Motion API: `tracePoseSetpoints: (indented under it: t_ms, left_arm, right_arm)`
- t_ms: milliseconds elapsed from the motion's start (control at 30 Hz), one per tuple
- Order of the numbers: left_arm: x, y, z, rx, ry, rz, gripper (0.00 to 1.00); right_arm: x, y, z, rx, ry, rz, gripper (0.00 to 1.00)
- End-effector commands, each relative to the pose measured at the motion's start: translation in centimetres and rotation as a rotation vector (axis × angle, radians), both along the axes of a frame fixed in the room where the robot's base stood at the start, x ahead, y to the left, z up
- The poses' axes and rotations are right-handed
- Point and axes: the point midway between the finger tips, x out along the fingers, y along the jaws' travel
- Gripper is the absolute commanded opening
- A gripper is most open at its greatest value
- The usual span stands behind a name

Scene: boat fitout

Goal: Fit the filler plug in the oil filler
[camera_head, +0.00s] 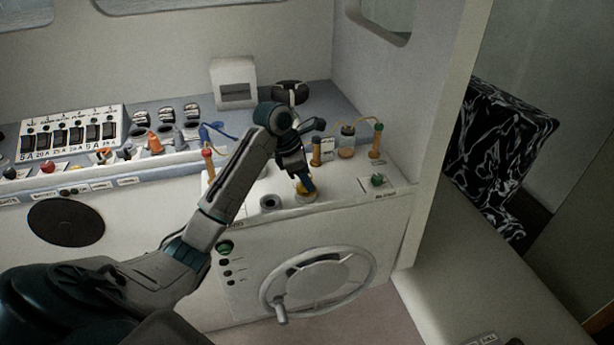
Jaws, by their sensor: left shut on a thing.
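My left gripper (305,186) points down over the right part of the white counter, with its fingers shut on a small yellow piece, which I take to be the filler plug (307,197). The plug is low, at or just above the counter top near its front edge. The gripper covers its upper part, and I cannot tell whether it is seated in anything. A round dark-rimmed fitting (270,203) stands just left of it; I cannot tell whether this is the oil filler. My right gripper is not in view.
A red-topped post (208,164) stands left of my forearm. Behind and right of the gripper are orange posts with a hose, a small jar (346,141) and a green-knobbed plate (377,181). A handwheel (318,281) is on the front panel below. A switch panel (72,133) is at left.

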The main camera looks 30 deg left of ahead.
Motion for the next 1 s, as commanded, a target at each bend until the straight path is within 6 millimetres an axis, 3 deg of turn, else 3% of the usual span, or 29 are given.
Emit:
tracePoseSetpoints:
  t_ms: [400,433,533,567,867,1000]
  left_arm:
    - [0.1,0.1,-0.2,0.0,0.0,0.0,0.12]
    - [0.1,0.1,-0.2,0.0,0.0,0.0,0.38]
    - [0.1,0.1,-0.2,0.0,0.0,0.0,0.58]
    - [0.1,0.1,-0.2,0.0,0.0,0.0,0.6]
    - [0.1,0.2,0.0,0.001,-0.001,-0.001,0.6]
    - [-0.2,0.7,1.2,0.002,-0.004,0.001,0.6]
  right_arm:
    - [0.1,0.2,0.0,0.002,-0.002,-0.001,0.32]
    - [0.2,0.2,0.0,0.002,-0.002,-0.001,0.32]
    - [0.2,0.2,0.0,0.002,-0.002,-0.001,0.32]
    - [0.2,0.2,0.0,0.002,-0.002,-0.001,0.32]
    - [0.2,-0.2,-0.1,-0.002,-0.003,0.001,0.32]
    - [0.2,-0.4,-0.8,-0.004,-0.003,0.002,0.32]
